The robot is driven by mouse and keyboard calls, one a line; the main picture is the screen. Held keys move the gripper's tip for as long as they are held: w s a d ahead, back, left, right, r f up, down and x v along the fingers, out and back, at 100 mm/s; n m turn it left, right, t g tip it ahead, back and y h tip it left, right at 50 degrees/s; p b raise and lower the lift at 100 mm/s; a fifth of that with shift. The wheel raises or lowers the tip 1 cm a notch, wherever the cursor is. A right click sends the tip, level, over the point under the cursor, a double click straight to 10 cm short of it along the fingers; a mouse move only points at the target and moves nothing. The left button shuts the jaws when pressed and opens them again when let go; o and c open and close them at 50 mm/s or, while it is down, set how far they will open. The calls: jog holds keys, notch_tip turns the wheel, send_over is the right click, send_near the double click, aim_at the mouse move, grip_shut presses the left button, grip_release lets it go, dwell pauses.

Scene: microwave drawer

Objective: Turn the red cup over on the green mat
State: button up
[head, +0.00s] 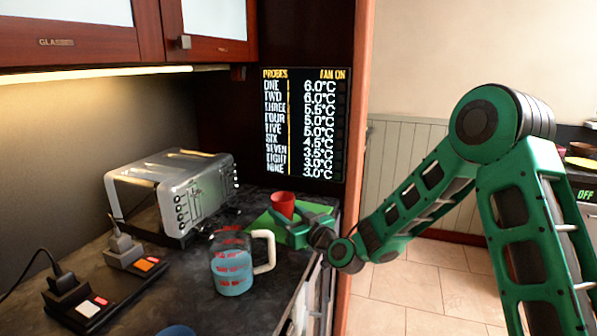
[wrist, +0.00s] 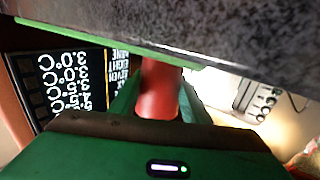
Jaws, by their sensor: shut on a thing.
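The red cup (head: 283,203) is at the green mat (head: 260,222) near the right end of the counter. My gripper (head: 290,226) reaches in from the right and is shut on the cup, low on its side. In the wrist view the cup (wrist: 160,90) sits between my green fingers (wrist: 157,105). The wrist picture is inverted, with the counter at the top and a thin edge of the mat (wrist: 192,65) beside the cup. The cup's wider end seems to be up in the head view. I cannot tell whether its base touches the mat.
A clear measuring jug (head: 232,268) with blue liquid and a white handle stands just in front of the mat. A silver toaster (head: 180,195) stands behind left. Plugged sockets (head: 90,300) lie at left. A temperature board (head: 305,125) stands behind. The counter edge is close at right.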

notch_tip(320, 180, up, 8)
jog(key=shift+r, duration=0.15)
dwell(0.6)
jog(key=m, duration=0.6)
jog(key=shift+w, duration=0.1)
dwell(0.4)
jog(key=shift+m, duration=3)
